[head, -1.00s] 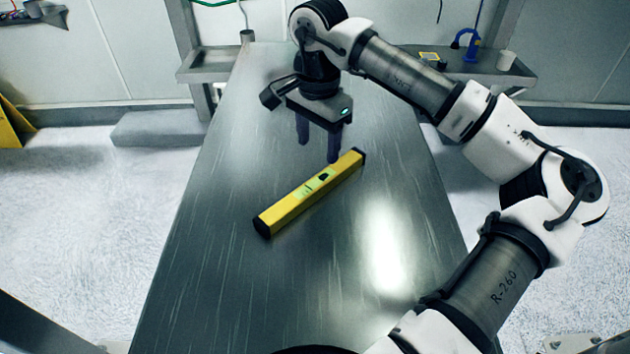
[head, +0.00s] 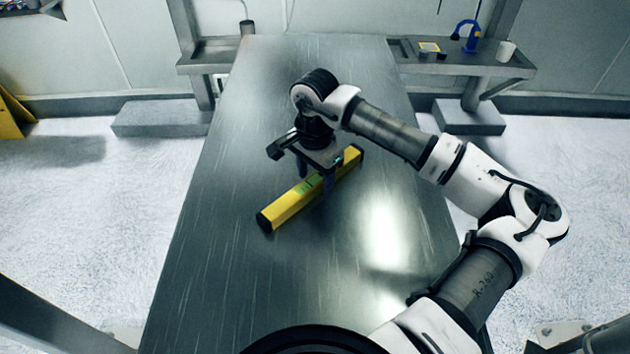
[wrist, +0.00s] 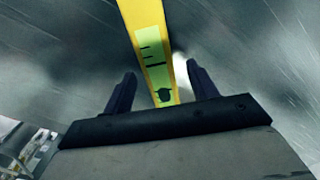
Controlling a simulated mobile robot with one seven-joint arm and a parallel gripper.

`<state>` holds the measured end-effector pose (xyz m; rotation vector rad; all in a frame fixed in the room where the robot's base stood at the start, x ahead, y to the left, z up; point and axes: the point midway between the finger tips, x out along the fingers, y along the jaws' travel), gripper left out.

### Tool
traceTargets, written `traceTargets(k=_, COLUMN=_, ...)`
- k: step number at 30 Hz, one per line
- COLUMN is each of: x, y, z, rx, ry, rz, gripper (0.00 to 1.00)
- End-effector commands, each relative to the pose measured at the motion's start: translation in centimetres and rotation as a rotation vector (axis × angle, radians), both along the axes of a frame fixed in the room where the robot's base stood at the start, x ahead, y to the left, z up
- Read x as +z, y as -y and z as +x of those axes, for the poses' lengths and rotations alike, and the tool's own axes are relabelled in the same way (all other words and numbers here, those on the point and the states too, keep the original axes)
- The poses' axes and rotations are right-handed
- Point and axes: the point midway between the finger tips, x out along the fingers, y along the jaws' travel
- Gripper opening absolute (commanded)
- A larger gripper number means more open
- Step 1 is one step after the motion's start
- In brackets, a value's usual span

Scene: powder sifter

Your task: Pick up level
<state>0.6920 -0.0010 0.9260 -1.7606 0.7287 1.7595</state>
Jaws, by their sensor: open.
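The yellow level (head: 287,206) with black end caps lies diagonally on the metal table (head: 215,270). Its near end points to the lower left and its far end to the upper right. My gripper (head: 316,181) is open over the middle of the level, fingers pointing down, and hides part of it. In the wrist view the level (wrist: 153,50) with its green label runs between the two dark fingers of my gripper (wrist: 160,90), with a gap on each side. I cannot tell how far down beside the level the fingertips reach.
The table around the level is bare. A side shelf at the back right holds a blue item (head: 467,36), a white cup (head: 506,50) and a small yellow-framed item (head: 430,47). Another shelf (head: 207,58) stands at the back left.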

Motion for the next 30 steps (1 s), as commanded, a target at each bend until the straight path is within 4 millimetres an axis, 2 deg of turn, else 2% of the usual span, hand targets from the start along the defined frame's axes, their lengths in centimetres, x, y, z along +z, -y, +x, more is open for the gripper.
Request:
traceTargets(k=2, x=0.0, y=0.0, z=0.0, rx=0.000, ry=0.000, rz=0.000, gripper=0.58)
traceTargets(k=15, x=0.1, y=0.0, z=0.0, rx=0.000, ry=0.000, rz=0.000, gripper=0.04)
traceTargets(k=23, x=0.4, y=0.0, z=0.0, rx=-0.001, ry=0.001, rz=0.000, gripper=0.04)
traceTargets(k=26, x=1.4, y=0.1, z=0.1, rx=-0.001, ry=0.004, rz=-0.002, gripper=0.04)
traceTargets(k=30, x=4.1, y=0.0, z=0.1, rx=-0.001, ry=0.005, rz=-0.002, gripper=0.04)
